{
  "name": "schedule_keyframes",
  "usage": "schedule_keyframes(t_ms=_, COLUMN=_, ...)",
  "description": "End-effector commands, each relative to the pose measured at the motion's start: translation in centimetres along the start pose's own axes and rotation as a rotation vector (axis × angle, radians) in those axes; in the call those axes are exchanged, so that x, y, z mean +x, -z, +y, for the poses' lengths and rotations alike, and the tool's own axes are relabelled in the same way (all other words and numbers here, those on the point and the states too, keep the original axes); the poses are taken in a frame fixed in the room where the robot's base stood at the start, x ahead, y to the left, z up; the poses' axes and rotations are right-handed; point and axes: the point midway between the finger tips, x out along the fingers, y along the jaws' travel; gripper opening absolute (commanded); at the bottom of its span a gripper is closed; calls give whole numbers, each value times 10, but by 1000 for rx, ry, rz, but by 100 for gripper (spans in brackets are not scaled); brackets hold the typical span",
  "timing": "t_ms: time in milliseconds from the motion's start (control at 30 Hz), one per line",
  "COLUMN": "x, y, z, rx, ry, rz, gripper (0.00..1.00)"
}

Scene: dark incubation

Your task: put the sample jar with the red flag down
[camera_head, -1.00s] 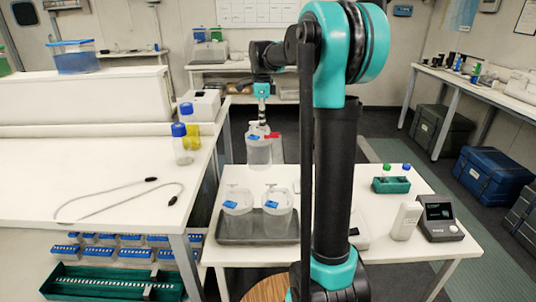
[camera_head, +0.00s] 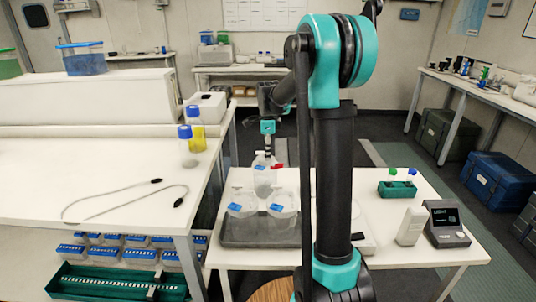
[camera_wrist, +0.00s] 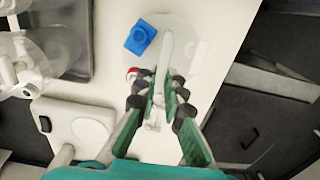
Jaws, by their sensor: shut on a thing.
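There the jar's round lid (camera_wrist: 183,52) lies under my fingers, with the red flag (camera_wrist: 132,73) beside the left finger. The jar is upright, just behind two similar jars, over the white table beside the grey tray. Its base is hidden, so I cannot tell whether it touches the table.
A green rack (camera_head: 397,190) with small bottles, a white bottle (camera_head: 411,226) and a dark meter (camera_head: 446,224) stand at the right of the white table (camera_head: 390,262).

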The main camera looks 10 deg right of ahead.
Motion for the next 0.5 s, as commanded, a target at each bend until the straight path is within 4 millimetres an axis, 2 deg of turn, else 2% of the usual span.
schedule_keyframes(t_ms=267, x=1, y=0, z=0, rx=0, ry=0, rz=0, gripper=0)
schedule_keyframes(t_ms=300, x=2, y=0, z=0, rx=0, ry=0, rz=0, gripper=10)
schedule_keyframes(t_ms=467, x=2, y=0, z=0, rx=0, ry=0, rz=0, gripper=30)
schedule_keyframes(t_ms=500, x=1, y=0, z=0, rx=0, ry=0, rz=0, gripper=30)
